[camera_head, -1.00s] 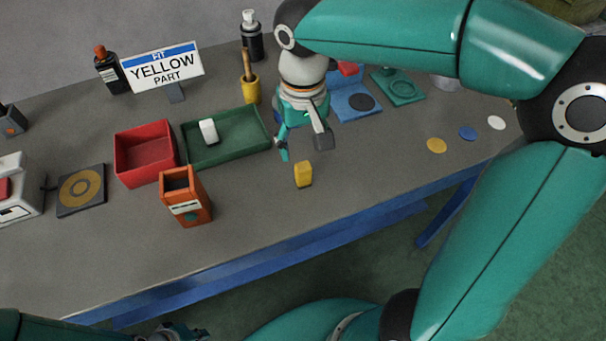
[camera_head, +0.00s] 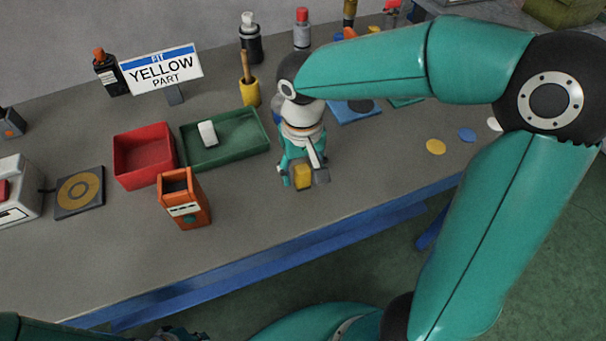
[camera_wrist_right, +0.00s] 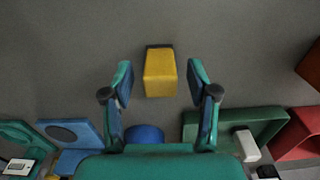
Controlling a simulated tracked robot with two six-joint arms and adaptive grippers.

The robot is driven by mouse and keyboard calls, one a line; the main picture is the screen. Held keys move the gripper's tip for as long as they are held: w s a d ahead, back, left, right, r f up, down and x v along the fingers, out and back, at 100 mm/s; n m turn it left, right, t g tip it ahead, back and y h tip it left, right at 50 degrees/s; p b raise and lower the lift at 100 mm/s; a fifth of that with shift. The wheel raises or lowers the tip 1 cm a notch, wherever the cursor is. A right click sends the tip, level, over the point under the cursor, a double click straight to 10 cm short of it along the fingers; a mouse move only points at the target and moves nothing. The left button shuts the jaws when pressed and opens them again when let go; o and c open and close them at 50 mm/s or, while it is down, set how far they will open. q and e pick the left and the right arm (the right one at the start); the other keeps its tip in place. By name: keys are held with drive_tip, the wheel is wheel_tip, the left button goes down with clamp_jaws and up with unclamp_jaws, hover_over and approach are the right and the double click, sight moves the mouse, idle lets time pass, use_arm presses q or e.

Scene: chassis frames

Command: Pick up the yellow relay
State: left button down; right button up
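The yellow relay (camera_head: 303,176) is a small yellow block with a dark end, standing on the grey bench near its front edge. My right gripper (camera_head: 304,178) has come down over it, one finger on each side. In the right wrist view the relay (camera_wrist_right: 159,74) lies between the tips of my right gripper (camera_wrist_right: 160,82), with a gap on both sides, so the fingers are open and not touching it. My left gripper (camera_head: 178,334) shows only in part at the bottom edge of the head view; its fingers cannot be made out.
A green tray (camera_head: 245,150) with a white block (camera_head: 207,133) stands left of the gripper, beside a red bin (camera_head: 145,155) and an orange holder (camera_head: 184,198). A sign (camera_head: 161,70) reads "FIT YELLOW PART". Blue and green fixtures are partly behind my right arm.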

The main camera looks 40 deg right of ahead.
clamp_jaws()
drive_tip(key=shift+r, duration=0.15)
